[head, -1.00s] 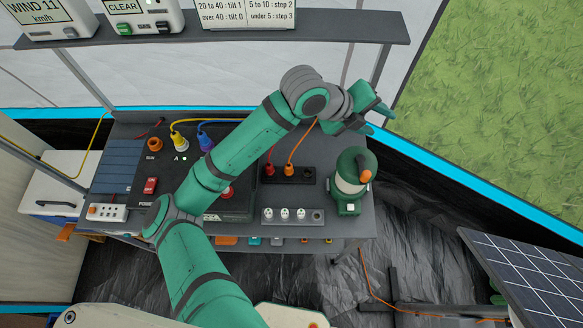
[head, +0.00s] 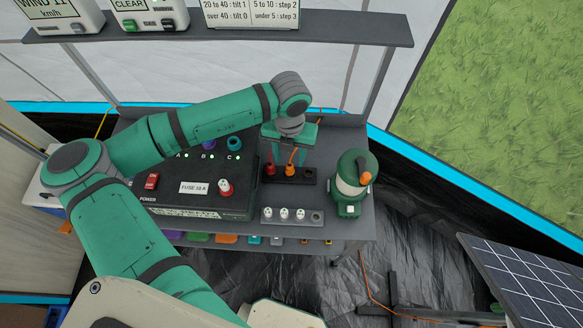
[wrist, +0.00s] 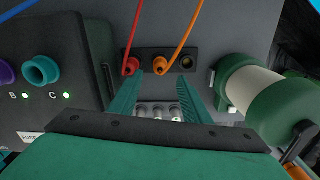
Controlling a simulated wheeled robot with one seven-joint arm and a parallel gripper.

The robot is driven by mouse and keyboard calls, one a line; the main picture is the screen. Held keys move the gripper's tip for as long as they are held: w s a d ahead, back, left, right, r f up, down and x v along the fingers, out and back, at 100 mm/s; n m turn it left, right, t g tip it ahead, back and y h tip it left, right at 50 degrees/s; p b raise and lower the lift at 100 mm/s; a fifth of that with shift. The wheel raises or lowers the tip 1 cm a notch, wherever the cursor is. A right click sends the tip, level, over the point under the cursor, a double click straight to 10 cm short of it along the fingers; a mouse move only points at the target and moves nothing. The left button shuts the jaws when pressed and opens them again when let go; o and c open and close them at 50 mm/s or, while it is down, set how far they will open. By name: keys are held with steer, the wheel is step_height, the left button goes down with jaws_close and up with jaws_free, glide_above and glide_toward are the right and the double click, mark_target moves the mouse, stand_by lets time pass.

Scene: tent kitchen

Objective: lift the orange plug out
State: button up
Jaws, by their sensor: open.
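The orange plug (head: 290,170) stands in the middle of a black socket strip (head: 308,177), with an orange cable rising from it. It also shows in the wrist view (wrist: 158,67), in front of my fingers and roughly centred between them. The red plug (head: 270,169) sits just to its left in the same strip, with a red cable. The strip's right socket (wrist: 187,63) is empty. My gripper (head: 290,158) is open and empty, pointing down above the strip. In the wrist view the fingertips (wrist: 160,82) are apart; contact with the plug is not visible.
A green and cream lantern (head: 351,185) stands close right of the strip. A black power box (head: 200,190) with a fuse knob is at left. A shelf (head: 250,37) crosses above the bench behind my arm.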

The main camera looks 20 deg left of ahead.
mark_target(290, 165)
steer(key=shift+w+a+f, duration=0.1)
steer(key=shift+w+f, duration=0.05)
steer(key=shift+f, duration=1.65)
steer(key=shift+w+f, duration=0.1)
steer(key=shift+f, duration=1.65)
jaws_close()
